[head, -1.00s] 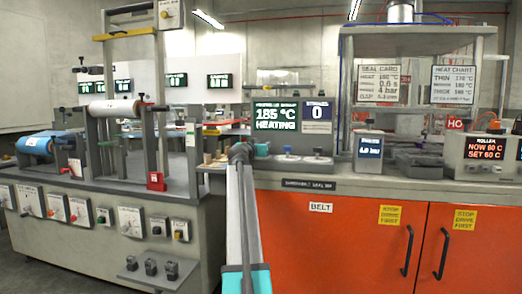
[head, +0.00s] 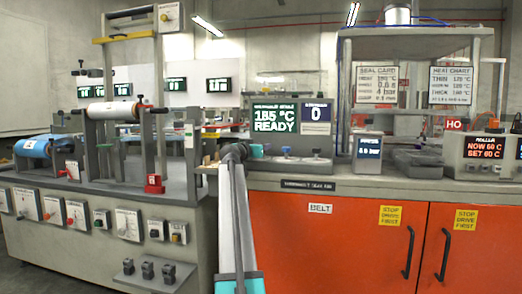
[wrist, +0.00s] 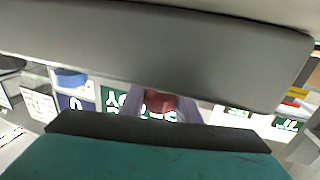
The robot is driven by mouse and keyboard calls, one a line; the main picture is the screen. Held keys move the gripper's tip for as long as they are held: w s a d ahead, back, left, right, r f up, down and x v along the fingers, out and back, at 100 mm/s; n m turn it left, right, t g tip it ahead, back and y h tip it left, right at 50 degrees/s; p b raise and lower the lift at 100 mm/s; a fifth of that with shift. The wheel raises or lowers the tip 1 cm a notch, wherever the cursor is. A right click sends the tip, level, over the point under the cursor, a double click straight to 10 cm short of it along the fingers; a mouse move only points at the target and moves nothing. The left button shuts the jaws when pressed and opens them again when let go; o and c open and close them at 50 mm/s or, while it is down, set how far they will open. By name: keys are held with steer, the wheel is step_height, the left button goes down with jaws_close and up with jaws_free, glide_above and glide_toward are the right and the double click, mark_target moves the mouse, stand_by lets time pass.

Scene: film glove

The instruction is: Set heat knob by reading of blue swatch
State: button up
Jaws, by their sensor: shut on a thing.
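My gripper (head: 246,151) is at the sealer console on the counter. In the wrist view its two pale fingers (wrist: 162,112) are closed around a dark red knob (wrist: 161,101), which seems to be the heat knob. My wrist hides that knob in the head view. The green heat display (head: 275,118) reads 185 °C and READY; it shows upside down in the wrist view (wrist: 112,98). The heat chart (head: 451,84) hangs at the right, its small figures blurred. I cannot make out a blue swatch.
A seal card (head: 377,85) hangs behind. A roller unit (head: 487,149) reads NOW 60 C, SET 60 C. A film-roll machine (head: 110,150) fills the left.

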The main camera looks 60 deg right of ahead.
steer(key=shift+s+r, duration=0.15)
steer(key=shift+s, duration=0.15)
steer(key=o, duration=0.9)
steer(key=shift+a+r, duration=0.1)
steer(key=shift+r, duration=0.05)
steer(key=shift+o, duration=0.7)
steer(key=shift+w, duration=0.1)
steer(key=shift+a, duration=0.15)
steer(key=s+a+p, duration=0.1)
steer(key=a+p, duration=0.3)
steer(key=a, duration=0.9)
steer(key=shift+a+p, duration=0.2)
steer(key=shift+p, duration=0.2)
steer(key=shift+s, duration=0.1)
